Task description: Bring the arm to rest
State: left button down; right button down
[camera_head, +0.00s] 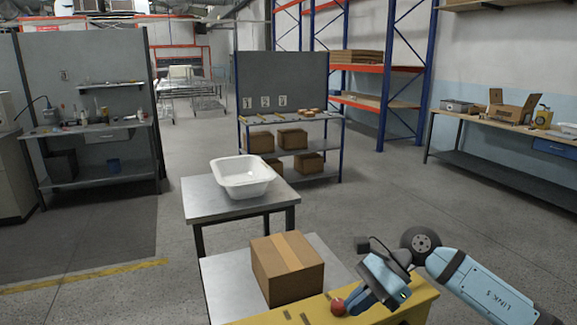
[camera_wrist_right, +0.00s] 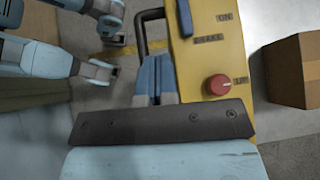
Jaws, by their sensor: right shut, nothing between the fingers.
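My right arm comes in from the lower right in the head view. Its right gripper (camera_head: 358,300) points down and left, low over a yellow panel (camera_head: 408,308), close to a red button (camera_head: 338,306). The blue fingers (camera_wrist_right: 155,80) are shut and empty. In the right wrist view, the yellow panel (camera_wrist_right: 208,62) lies just right of the fingers. It bears the red button (camera_wrist_right: 219,85) and the labels ON, BRAKE and UP. Whether the fingers touch the panel I cannot tell. My left gripper is not seen in the head view.
A cardboard box (camera_head: 288,267) sits on a metal table (camera_head: 225,290) behind the panel. A white tub (camera_head: 242,178) stands on another table (camera_head: 205,200). Shelves (camera_head: 322,162) and a right workbench (camera_head: 490,125) are farther off. The floor (camera_head: 400,200) between is clear.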

jog(key=s+a+f+m+y, duration=0.2)
jog(key=s+m+y, duration=0.1)
jog(key=m+y, duration=0.2)
jog(key=s+d+f+n+t+h, duration=0.4)
jog(key=d+f+n+t, duration=0.4)
jog(key=n, duration=1)
jog(key=s+d+f+n+t+h, duration=0.35)
jog(key=d+f+n+t, duration=0.5)
jog(key=n, duration=0.85)
jog(key=s+d+f+m+g+h, duration=0.2)
jog(key=s+d+f+m, duration=0.15)
jog(key=s+f, duration=0.3)
jog(key=s+d+f+m+g+h, duration=0.2)
jog(key=s+f+m+g+h, duration=0.1)
jog(key=s+f+m, duration=0.3)
jog(key=a+r+m+t+y, duration=0.15)
jog(key=a+m, duration=0.25)
jog(key=a, duration=1)
notch_tip(320, 180, up, 11)
jog(key=p, duration=1.2)
jog(key=shift+d+t+p, duration=0.25)
jog(key=shift+t+p, duration=0.05)
jog(key=shift+t, duration=0.1)
jog(key=shift+s+r, duration=0.1)
